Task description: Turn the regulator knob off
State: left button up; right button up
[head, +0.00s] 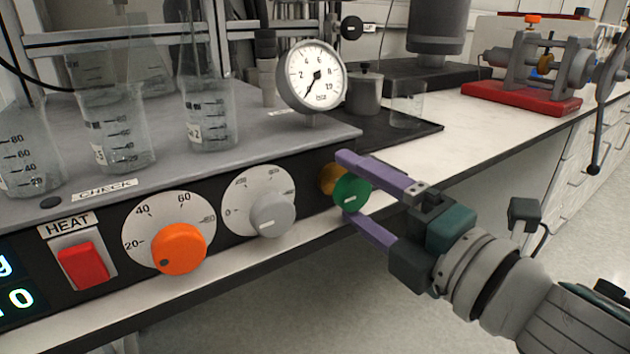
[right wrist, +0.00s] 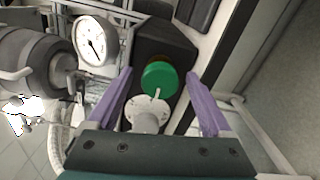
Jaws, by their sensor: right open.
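The green regulator knob (head: 351,190) sits on a brass fitting (head: 328,178) at the right end of the dark control panel. My right gripper (head: 352,185) is open, with one purple finger above the knob and one below it in the head view. In the right wrist view the green knob (right wrist: 159,78) shows ahead, between the two spread fingers (right wrist: 159,82); I cannot tell whether either touches it. The knob has a white mark on its face. A pressure gauge (head: 311,76) stands above, its needle pointing lower left. My left gripper is not in view.
A grey knob (head: 270,214), an orange knob (head: 179,248) and a red heat switch (head: 83,264) line the panel left of the green knob. Glass beakers (head: 208,115) stand on the grey top. Free floor (head: 300,310) lies in front of the bench.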

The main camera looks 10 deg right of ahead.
jog(key=v, duration=0.9)
jog(key=shift+s, duration=0.3)
jog(key=shift+d, duration=0.1)
jog(key=s+d+r+m+g+h+p, duration=0.1)
jog(key=d+r+m+g+h+p, duration=0.1)
jog(key=d+r+m+h+p, duration=0.3)
jog(key=d+r+m+g+h+p, duration=0.15)
jog(key=r+m+p, duration=0.25)
jog(key=m+p, duration=0.4)
jog(key=s+a+r+m+g+p, duration=0.2)
jog(key=s+r+m+g+p, duration=0.1)
jog(key=s+m+g+p, duration=0.25)
jog(key=s+a+r+m+g+p, duration=0.35)
jog(key=s+p, duration=0.25)
jog(key=s, duration=0.3)
notch_tip(320, 180, up, 37)
jog(key=p, duration=3.7)
jog(key=shift+s+d+g, duration=0.25)
jog(key=shift+g, duration=0.2)
